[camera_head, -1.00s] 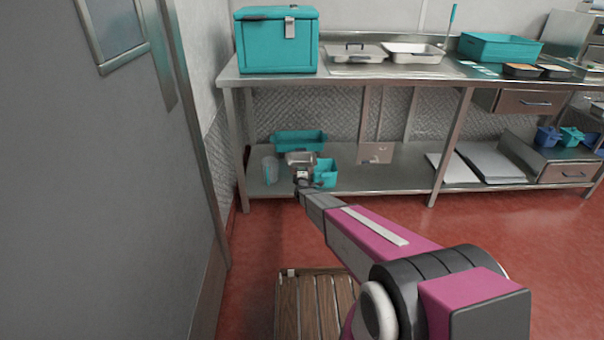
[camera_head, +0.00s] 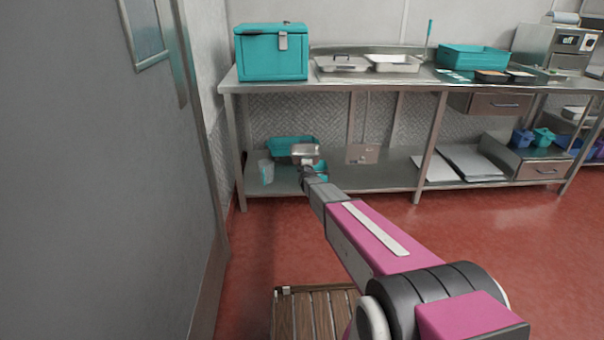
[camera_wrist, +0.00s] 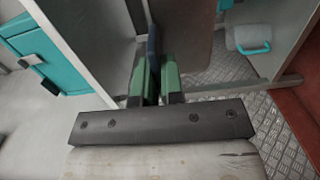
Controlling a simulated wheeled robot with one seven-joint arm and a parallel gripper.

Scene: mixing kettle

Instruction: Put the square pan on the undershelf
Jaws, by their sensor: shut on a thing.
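The square pan (camera_head: 305,151) is a small grey metal pan, seen in the head view in front of the shelving under the long steel table. My gripper (camera_head: 308,172) is at its near side, shut on it. In the wrist view my gripper's green fingers (camera_wrist: 153,84) close on a thin dark piece, which looks like the pan's handle; a brownish-grey surface beyond may be the pan. The undershelf (camera_head: 395,178) is a steel shelf low under the table. I cannot tell whether the pan touches it or is above it.
On the undershelf, a teal bin (camera_head: 285,145) is behind the pan, a clear container (camera_head: 266,171) to its left, and a small teal tub (camera_head: 321,170) is partly hidden. Bare shelf lies right, before white boards (camera_head: 470,163). A wooden slatted platform (camera_head: 312,315) is on the floor.

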